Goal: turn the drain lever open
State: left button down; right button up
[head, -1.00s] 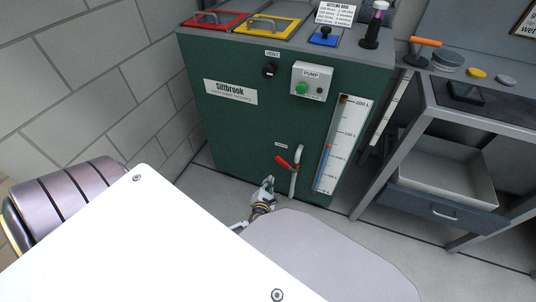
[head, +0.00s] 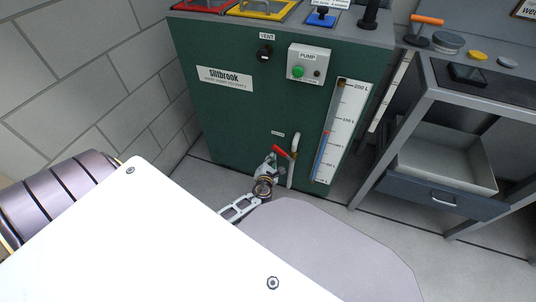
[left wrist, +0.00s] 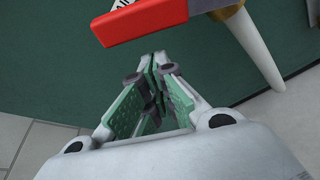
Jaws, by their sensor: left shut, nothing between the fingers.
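The red drain lever (head: 283,152) sits low on the front of the green tank, beside the white drain pipe (head: 291,174). It slants from the pipe up to the left. My left gripper (head: 270,160) is just left of and below the lever. In the left wrist view the lever (left wrist: 155,18) crosses the top of the picture, with the white pipe (left wrist: 258,50) at the right. The closed fingertips (left wrist: 154,66) are below the lever with nothing between them. Whether they touch it is not clear. My right gripper is not in view.
The green tank (head: 225,120) carries a vent knob (head: 265,53), a pump box (head: 309,65) and a level gauge (head: 337,130) right of the lever. A grey bench (head: 430,100) with an open drawer (head: 445,165) stands at the right. A block wall (head: 80,80) is at the left.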

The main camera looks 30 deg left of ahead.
pick_arm(q)
jog(key=shift+w+d+r, duration=0.1)
jog(key=shift+d+r, duration=0.4)
jog(key=shift+r, duration=0.2)
